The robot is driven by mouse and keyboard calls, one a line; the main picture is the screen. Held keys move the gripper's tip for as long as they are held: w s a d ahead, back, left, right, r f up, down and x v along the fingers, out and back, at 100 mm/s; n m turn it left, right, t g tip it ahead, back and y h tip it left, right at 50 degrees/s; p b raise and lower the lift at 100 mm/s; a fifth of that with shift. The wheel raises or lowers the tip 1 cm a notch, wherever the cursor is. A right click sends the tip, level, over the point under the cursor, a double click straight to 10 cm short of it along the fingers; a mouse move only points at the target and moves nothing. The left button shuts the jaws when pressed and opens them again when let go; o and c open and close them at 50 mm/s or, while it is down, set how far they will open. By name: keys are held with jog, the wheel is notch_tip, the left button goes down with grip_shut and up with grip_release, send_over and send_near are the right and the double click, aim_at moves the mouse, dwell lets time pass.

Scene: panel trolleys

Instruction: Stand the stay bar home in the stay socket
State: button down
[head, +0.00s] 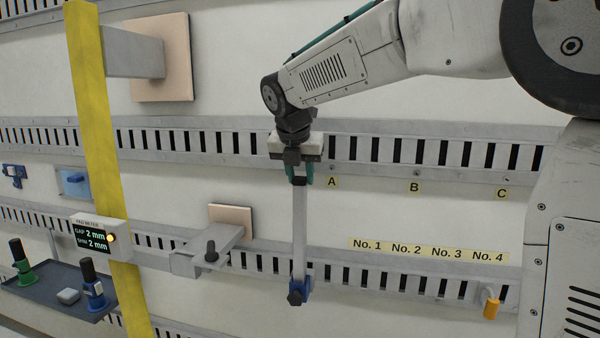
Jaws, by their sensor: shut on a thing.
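The stay bar (300,225) is a long pale grey bar, close to upright, in the middle of the head view. My gripper (302,178), with teal fingers, is shut on its dark top end, in front of the upper slotted rail. A blue fitting with a dark knob (298,290), which looks like the stay socket, is at the bar's lower end by the lower rail. The bar's foot meets this fitting in the picture. I cannot tell how deep it sits, as the fitting hides the foot.
A grey bracket with a black knob (211,251) juts out left of the bar. A yellow post (100,150) carries a meter (100,236) reading 2 mm twice. A dark tray (60,291) holds green and blue tools. An orange-ended part (491,306) hangs at right.

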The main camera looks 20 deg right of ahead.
jog(key=shift+f, duration=0.95)
jog(key=c, duration=1)
grip_release()
jog(key=shift+o, duration=0.2)
jog(key=v, duration=0.8)
jog(key=shift+f, duration=0.1)
jog(key=s+d+f+m+g+y, duration=0.1)
jog(key=s+f+m, duration=0.5)
jog(key=s+m, duration=0.3)
jog(key=s+d+f+m+g+y, duration=0.1)
jog(key=s+f+m, duration=0.4)
jog(key=s+m, duration=0.5)
jog(key=s+d+f+m+g+y, duration=0.1)
jog(key=s+d+f+m, duration=0.2)
jog(key=s+f+m, duration=0.3)
jog(key=s+m, duration=0.4)
jog(key=s, duration=0.5)
jog(key=shift+s+f, duration=0.2)
jog(key=shift+f, duration=0.2)
